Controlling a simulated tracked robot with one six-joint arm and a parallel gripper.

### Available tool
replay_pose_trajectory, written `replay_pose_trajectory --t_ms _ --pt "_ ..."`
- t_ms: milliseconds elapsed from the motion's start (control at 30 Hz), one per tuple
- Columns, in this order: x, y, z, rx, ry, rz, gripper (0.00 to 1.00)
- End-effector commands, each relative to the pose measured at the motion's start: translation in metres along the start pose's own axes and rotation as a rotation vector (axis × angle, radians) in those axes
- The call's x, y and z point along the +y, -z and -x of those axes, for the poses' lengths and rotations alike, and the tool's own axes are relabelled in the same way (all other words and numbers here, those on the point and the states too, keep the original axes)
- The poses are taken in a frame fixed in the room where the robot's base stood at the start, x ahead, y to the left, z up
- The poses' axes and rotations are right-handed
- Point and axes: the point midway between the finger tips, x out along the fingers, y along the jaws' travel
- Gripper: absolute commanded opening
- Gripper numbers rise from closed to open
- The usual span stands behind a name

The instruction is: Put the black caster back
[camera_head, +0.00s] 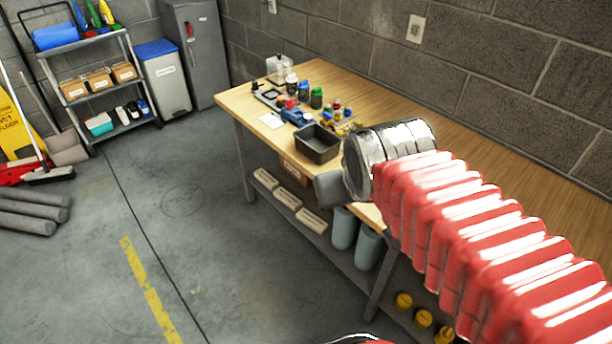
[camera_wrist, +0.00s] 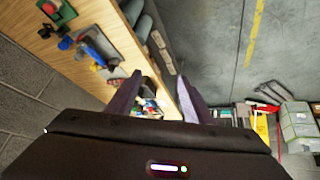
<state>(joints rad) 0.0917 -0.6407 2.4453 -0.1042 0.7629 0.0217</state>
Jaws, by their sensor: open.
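My gripper (camera_wrist: 156,97) shows in the wrist view with its two dark fingers apart and nothing seen held between them. It points along the workbench edge, with small coloured items showing beyond the fingers. In the head view my arm hides most of the gripper. I cannot pick out the black caster with certainty. A small dark item (camera_wrist: 66,43) lies on the bench in the wrist view, too small to identify. In the head view another small dark item (camera_head: 256,84) sits at the bench's far left corner, also unclear.
The wooden workbench (camera_head: 480,167) runs along a block wall. A dark open tray (camera_head: 317,146) stands near its front edge, beside a blue tool (camera_head: 296,117) and several small bottles and coloured parts. A shelf rack (camera_head: 95,78) and a bin (camera_head: 163,80) stand behind.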

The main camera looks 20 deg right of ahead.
Motion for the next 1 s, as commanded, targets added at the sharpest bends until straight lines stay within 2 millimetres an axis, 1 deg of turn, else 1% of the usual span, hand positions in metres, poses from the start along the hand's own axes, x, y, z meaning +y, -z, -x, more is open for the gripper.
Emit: replay_pose_trajectory --t_ms 33,100,200,267,1000 --pt "-0.014 -0.013 0.007 -0.015 0.033 0.010 0.47" --pt "-0.028 -0.029 0.013 -0.043 0.073 0.017 0.47" --pt "-0.041 -0.044 0.019 -0.068 0.109 0.026 0.47" --pt "-0.044 -0.049 0.021 -0.077 0.119 0.029 0.47" --pt "-0.045 -0.050 0.021 -0.080 0.121 0.028 0.47"
